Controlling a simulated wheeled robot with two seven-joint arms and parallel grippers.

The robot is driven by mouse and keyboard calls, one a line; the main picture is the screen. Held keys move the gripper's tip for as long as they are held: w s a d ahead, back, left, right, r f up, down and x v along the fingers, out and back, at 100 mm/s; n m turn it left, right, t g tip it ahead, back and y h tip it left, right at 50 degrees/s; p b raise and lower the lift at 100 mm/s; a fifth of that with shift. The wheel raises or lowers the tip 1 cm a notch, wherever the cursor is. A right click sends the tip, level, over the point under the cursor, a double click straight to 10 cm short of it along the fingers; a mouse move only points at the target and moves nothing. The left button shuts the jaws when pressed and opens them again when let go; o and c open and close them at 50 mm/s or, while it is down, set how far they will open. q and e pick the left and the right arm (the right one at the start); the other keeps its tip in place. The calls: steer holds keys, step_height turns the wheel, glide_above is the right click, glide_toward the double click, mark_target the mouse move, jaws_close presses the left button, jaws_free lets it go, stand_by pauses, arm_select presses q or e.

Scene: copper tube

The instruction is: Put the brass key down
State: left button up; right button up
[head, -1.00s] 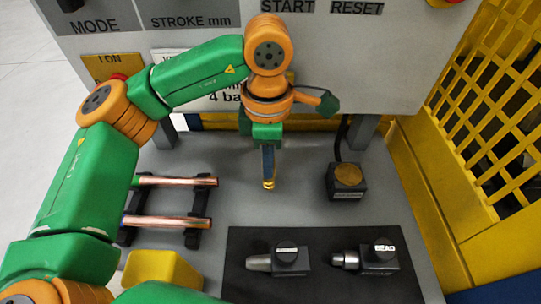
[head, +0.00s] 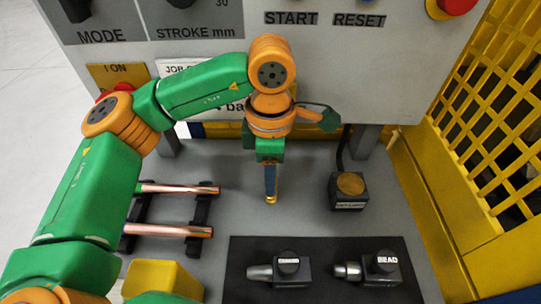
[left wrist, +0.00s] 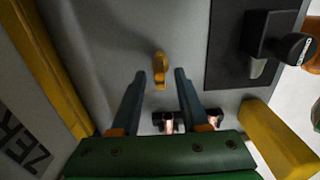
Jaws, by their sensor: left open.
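The brass key (head: 271,199) is a small yellow piece at the lower tip of my left gripper in the head view, over the grey table. In the left wrist view the brass key (left wrist: 160,69) lies between the two fingertips, with a gap on each side. My left gripper (head: 270,183) points down and is open; its two separated fingers (left wrist: 160,76) show in the left wrist view. I cannot tell for certain whether the key rests flat on the table. My right gripper is not in view.
Two copper tubes (head: 178,230) lie on a black rack at the left, near a yellow block (head: 162,278). A black box with a brass disc (head: 349,184) stands right. Two tool heads sit on a black mat (head: 325,290). A yellow mesh guard (head: 485,120) bounds the right side.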

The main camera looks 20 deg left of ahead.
arm_select(q)
step_height(320, 180, up, 11)
steer(key=p, duration=0.1)
steer(key=shift+r+p, duration=0.15)
steer(key=shift+p, duration=0.25)
